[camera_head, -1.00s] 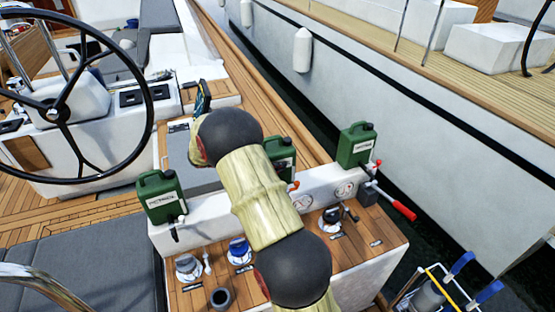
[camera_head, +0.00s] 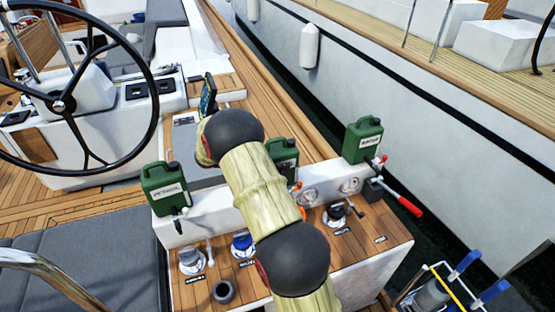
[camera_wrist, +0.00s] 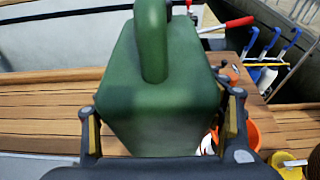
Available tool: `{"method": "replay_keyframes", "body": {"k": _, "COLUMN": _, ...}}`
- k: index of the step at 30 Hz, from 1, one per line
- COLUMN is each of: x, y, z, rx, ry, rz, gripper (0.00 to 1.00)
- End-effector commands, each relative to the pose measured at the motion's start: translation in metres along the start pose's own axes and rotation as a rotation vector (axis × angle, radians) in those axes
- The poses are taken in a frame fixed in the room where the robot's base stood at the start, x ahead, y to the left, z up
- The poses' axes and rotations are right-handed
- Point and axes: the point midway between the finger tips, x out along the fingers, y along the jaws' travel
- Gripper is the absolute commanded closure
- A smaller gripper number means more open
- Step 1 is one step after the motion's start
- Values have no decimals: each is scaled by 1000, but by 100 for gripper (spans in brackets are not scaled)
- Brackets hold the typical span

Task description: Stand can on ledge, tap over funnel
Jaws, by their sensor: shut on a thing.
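My gripper (camera_wrist: 162,104) is shut on a green can (camera_wrist: 160,95) with a rounded handle, one finger on each side, in the wrist view. In the head view my arm hides the gripper and most of that middle can (camera_head: 284,158); I cannot tell whether its base touches the white ledge (camera_head: 325,178). Its tap is not clear; a small orange part (camera_head: 295,186) shows below it. A round orange thing, possibly the funnel (camera_wrist: 252,136), is partly hidden behind the can and finger.
A labelled green can (camera_head: 164,188) stands at the ledge's left end, a dark tap below it. Another green can (camera_head: 364,139) stands at the right end, near a red-handled lever (camera_head: 405,204). Several capped fittings sit on the wooden deck panel (camera_head: 370,236). A steering wheel (camera_head: 62,104) is at left.

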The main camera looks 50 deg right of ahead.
Motion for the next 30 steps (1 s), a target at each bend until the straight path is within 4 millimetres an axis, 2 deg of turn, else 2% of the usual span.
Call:
{"method": "replay_keyframes", "body": {"k": 10, "x": 0, "y": 0, "z": 0, "rx": 0, "ry": 0, "rz": 0, "gripper": 14}}
{"method": "replay_keyframes", "body": {"k": 22, "x": -1, "y": 0, "z": 3, "rx": 0, "ry": 0, "rz": 0, "gripper": 13}}
{"method": "replay_keyframes", "body": {"k": 26, "x": -17, "y": 1, "z": 3, "rx": -1, "ry": 0, "rz": 2, "gripper": 13}}
{"method": "replay_keyframes", "body": {"k": 30, "x": -45, "y": 1, "z": 4, "rx": -1, "ry": 0, "rz": 3, "gripper": 13}}
